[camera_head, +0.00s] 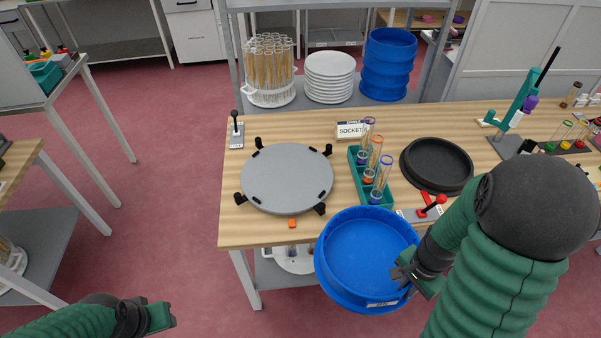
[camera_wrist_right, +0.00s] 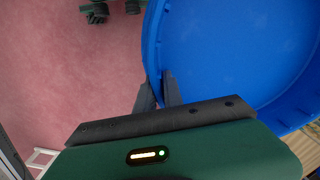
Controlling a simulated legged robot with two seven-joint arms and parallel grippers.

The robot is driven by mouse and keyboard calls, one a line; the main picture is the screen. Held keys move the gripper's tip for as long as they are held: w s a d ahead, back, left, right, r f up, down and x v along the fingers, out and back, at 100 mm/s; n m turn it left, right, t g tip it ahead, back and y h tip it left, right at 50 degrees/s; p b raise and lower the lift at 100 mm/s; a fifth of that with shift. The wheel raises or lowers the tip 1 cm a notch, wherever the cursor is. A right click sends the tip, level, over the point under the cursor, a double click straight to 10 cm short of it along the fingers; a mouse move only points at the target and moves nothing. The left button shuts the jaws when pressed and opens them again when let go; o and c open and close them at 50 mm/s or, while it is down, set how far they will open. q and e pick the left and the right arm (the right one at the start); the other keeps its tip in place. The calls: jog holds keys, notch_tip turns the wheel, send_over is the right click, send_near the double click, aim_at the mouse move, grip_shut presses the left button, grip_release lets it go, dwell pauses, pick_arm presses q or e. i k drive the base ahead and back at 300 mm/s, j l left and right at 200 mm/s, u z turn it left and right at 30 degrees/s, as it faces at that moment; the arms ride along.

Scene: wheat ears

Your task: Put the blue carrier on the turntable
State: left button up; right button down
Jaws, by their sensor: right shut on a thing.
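The blue carrier (camera_head: 365,246) is a round, open tub with a pale label on its front wall. It is held off the table's front edge, in front of the tube rack. My right gripper (camera_head: 408,277) is shut on its right rim; the right wrist view shows the fingers (camera_wrist_right: 158,90) pinching the wall of the carrier (camera_wrist_right: 235,55). The carrier looks empty. The turntable (camera_head: 287,177) is a flat grey disc with black clamps around its edge, empty, on the table to the carrier's upper left. My left gripper (camera_head: 163,317) is low at the left, apart from everything; its jaws are unclear.
A green rack (camera_head: 359,180) with tubes stands between the turntable and a black round dish (camera_head: 437,166). A red-knobbed lever (camera_head: 433,205) is near the front edge. An orange block (camera_head: 292,223) lies before the turntable. A black-knobbed lever (camera_head: 236,132) stands behind left.

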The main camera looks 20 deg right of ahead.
aim_at(288, 173)
jog(key=i, duration=0.95)
